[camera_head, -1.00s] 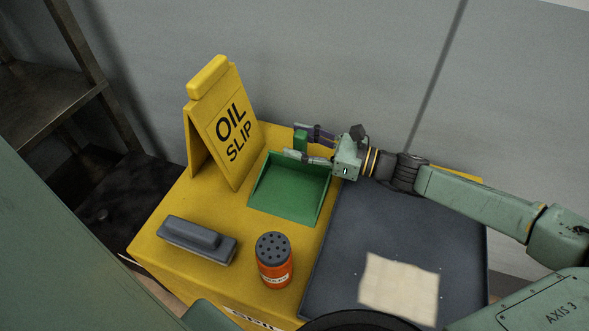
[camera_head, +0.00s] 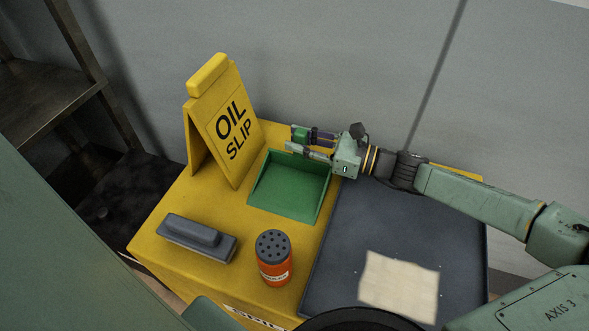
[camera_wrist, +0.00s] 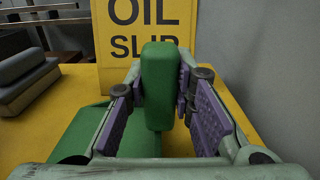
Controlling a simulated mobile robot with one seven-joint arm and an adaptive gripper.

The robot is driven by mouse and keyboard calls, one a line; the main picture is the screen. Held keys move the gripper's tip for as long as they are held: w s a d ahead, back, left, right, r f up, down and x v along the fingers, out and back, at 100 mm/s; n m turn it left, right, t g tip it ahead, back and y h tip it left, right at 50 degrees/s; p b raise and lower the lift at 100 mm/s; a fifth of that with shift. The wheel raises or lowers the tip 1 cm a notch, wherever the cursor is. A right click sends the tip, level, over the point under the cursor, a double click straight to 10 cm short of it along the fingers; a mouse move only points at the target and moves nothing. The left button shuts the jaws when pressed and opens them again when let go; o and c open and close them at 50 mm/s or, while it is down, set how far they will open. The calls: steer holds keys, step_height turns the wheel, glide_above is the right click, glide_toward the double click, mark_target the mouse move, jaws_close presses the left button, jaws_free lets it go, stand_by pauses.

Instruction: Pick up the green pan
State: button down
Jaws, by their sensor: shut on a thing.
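The green pan (camera_head: 291,190) is a dustpan with a flat tray and low walls. It rests on the yellow table top, just right of the oil slip sign. Its upright green handle (camera_wrist: 158,88) stands between the purple-padded fingers in the wrist view. My gripper (camera_head: 303,142) reaches in from the right at the back of the pan and is shut on that handle. In the wrist view part of the tray (camera_wrist: 75,133) shows at lower left, behind my finger. The fingers hide part of the handle in the head view.
The yellow oil slip sign (camera_head: 228,125) stands close behind and left of the pan. A grey brush-like block (camera_head: 197,239) and an orange shaker can (camera_head: 273,259) are in front. A dark mat (camera_head: 345,255) with a beige cloth (camera_head: 399,288) lies at right.

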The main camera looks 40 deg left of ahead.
steer(key=shift+r, duration=0.1)
stand_by(0.5)
step_height(320, 180, up, 18)
steer(key=b, duration=0.4)
